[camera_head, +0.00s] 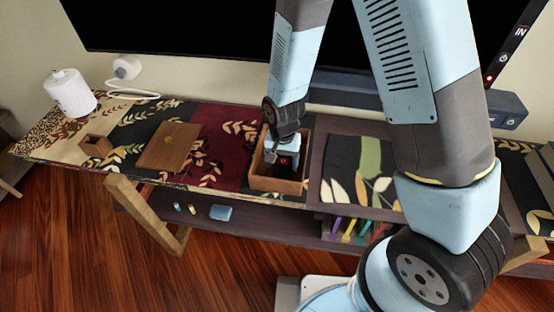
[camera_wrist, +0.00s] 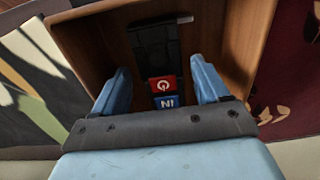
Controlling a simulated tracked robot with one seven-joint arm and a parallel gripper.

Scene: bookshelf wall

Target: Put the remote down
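A black remote (camera_wrist: 155,50) with a red power button and a blue "IN" button shows in the wrist view, inside a wooden box (camera_wrist: 247,35). My gripper (camera_wrist: 160,75) has its two blue fingers spread, one on each side of the remote's near end, with visible gaps. In the head view my gripper (camera_head: 284,158) reaches down into the open wooden box (camera_head: 277,185) on the long table. Only a small red spot of the remote shows there between the fingers. The gripper body hides the remote's nearest end in the wrist view.
A brown wooden board (camera_head: 169,147), a small wooden holder (camera_head: 96,146) and a white cylinder (camera_head: 70,92) stand left on the patterned table. A large screen (camera_head: 180,25) hangs behind, with a dark bar below it. The lower shelf holds a blue case (camera_head: 220,212) and coloured items.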

